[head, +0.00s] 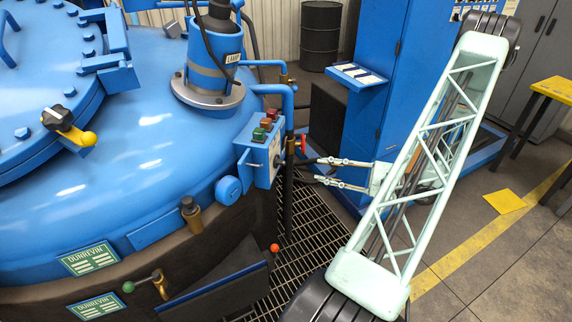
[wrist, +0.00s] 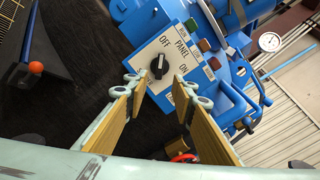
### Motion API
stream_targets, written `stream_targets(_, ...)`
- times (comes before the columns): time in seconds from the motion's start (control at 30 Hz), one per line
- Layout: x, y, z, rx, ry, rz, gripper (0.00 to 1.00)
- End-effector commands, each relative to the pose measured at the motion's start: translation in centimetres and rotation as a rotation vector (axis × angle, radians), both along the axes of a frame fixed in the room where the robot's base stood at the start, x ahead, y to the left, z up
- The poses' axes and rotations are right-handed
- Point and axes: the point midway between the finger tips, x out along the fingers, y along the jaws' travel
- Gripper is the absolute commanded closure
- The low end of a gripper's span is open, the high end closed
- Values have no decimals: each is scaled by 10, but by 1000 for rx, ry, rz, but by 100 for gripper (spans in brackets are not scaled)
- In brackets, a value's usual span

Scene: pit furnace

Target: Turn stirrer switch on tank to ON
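The blue switch box (head: 258,166) is mounted on the side of the blue tank (head: 150,130). In the wrist view its white panel face (wrist: 178,45) carries the words OFF, PANEL and ON. A black rotary knob (wrist: 158,66) sits near the middle of that face; I cannot tell for sure which word it points to. My gripper (head: 319,170) is open and empty, to the right of the box, with its fingers toward the panel. In the wrist view my gripper (wrist: 155,82) has its fingertips on either side below the knob, apart from it.
A blue cabinet (head: 385,75) is behind my arm. An orange ball-ended lever (head: 274,247) is lower down.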

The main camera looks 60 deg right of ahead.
Motion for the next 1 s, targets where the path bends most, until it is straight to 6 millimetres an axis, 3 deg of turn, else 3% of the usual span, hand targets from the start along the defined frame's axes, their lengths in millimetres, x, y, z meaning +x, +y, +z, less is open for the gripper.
stream_targets(0.57,6,2,0,0,0,1,76)
stream_targets(1.0,41,12,-1,1,0,1,76)
